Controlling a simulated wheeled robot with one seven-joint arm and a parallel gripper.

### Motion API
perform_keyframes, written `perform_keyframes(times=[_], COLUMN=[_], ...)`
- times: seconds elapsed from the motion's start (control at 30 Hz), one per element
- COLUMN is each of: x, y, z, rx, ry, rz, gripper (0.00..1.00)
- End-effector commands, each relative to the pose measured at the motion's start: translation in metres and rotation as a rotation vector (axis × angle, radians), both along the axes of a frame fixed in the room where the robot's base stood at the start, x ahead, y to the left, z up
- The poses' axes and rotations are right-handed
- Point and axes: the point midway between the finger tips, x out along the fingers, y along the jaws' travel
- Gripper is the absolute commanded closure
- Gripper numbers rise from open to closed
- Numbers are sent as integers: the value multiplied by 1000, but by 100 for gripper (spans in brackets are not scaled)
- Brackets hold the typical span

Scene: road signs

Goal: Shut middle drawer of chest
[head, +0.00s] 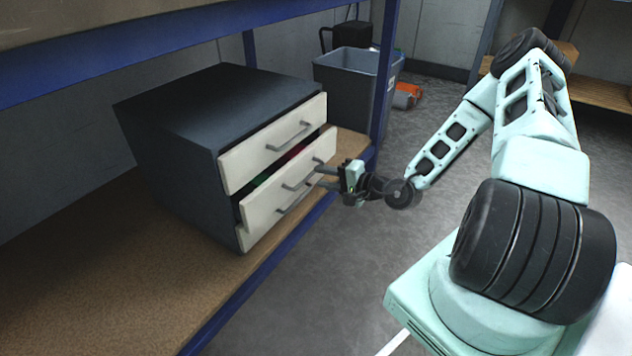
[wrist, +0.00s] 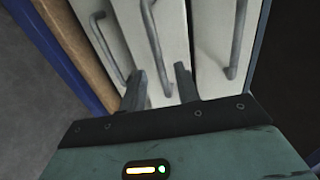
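The dark grey chest (head: 190,150) stands on a wooden shelf and has white drawer fronts. Its middle drawer (head: 318,154) is pulled out partway, with a dark gap above its front where bits of green and red show. The middle drawer's grey bar handle (head: 296,186) also shows in the wrist view (wrist: 152,35). My gripper (head: 318,177) is at the drawer front, by this handle. In the wrist view, its two fingers (wrist: 160,70) are apart, with the handle's near end between them. Whether they touch the handle is unclear.
The top drawer (head: 250,159) looks shut; the bottom drawer (head: 256,233) sits just below the middle one. A blue shelf post (head: 385,75) stands behind my gripper. A grey bin (head: 345,95) is at the back.

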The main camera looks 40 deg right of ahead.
Motion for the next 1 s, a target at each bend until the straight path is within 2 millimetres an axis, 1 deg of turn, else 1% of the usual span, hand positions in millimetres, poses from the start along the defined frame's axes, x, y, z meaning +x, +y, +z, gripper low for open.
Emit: perform_keyframes(times=[0.03, 0.1, 0.2, 0.33, 0.57, 0.6, 0.7, 0.87, 1.0], x=[8, 16, 23, 28, 29, 29, 29, 29, 36], y=[3, 6, 9, 10, 11, 11, 11, 11, 14], z=[-5, -6, -7, -7, -6, -6, -6, -6, -3], rx=[1, -1, 0, 2, 1, 1, 1, 1, -1], ry=[-1, -1, 0, 1, 1, 1, 1, 1, 3], rz=[2, 0, 1, 0, 0, 0, 0, 0, 3], gripper=[68, 68, 68, 68, 68, 74, 100, 100, 100])
